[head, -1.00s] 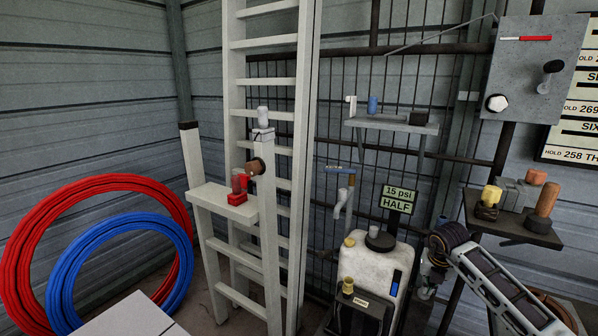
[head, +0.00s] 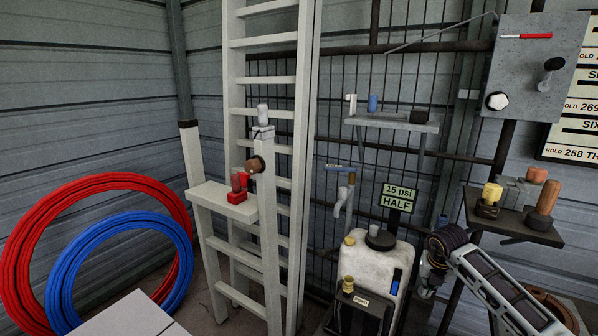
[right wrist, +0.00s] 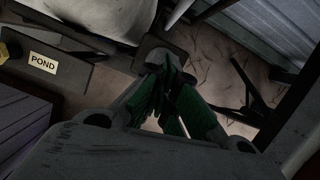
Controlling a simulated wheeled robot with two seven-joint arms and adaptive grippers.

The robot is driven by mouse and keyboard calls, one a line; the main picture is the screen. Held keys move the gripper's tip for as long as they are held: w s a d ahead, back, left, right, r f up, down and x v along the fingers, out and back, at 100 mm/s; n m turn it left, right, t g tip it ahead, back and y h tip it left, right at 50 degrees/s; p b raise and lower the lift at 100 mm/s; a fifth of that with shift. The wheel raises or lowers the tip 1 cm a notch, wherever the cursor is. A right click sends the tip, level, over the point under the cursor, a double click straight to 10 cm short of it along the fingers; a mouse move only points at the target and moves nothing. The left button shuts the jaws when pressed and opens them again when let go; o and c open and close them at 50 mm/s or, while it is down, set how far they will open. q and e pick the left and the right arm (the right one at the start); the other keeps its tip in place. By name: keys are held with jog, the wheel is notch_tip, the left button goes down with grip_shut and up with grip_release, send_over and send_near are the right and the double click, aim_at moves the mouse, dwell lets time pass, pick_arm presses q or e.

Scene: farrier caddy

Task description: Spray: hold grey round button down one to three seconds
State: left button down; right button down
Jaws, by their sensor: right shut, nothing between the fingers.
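A white sprayer tank (head: 375,262) with a dark round cap (head: 380,239) stands on the floor at the lower centre of the head view. A dark box (head: 358,315) with a small label sits in front of it; in the right wrist view its label (right wrist: 43,63) reads POND. My left gripper is not in view.
A sign (head: 397,198) above the tank reads 15 psi HALF. A dark shelf (head: 480,210) with small items is at right, a grey shelf (head: 400,124) behind. A white ladder (head: 308,100) stands left of the tank. Red (head: 20,255) and blue (head: 62,270) hose coils lie further left.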

jog(key=shift+f+b, duration=0.45)
jog(key=shift+f, duration=0.65)
jog(key=shift+r, duration=0.1)
dwell(1.7)
jog(key=shift+r+p, duration=2.35)
jog(key=shift+r, duration=0.65)
jog(key=v, duration=1.1)
jog(key=shift+r, duration=0.4)
jog(key=shift+s+a, duration=0.15)
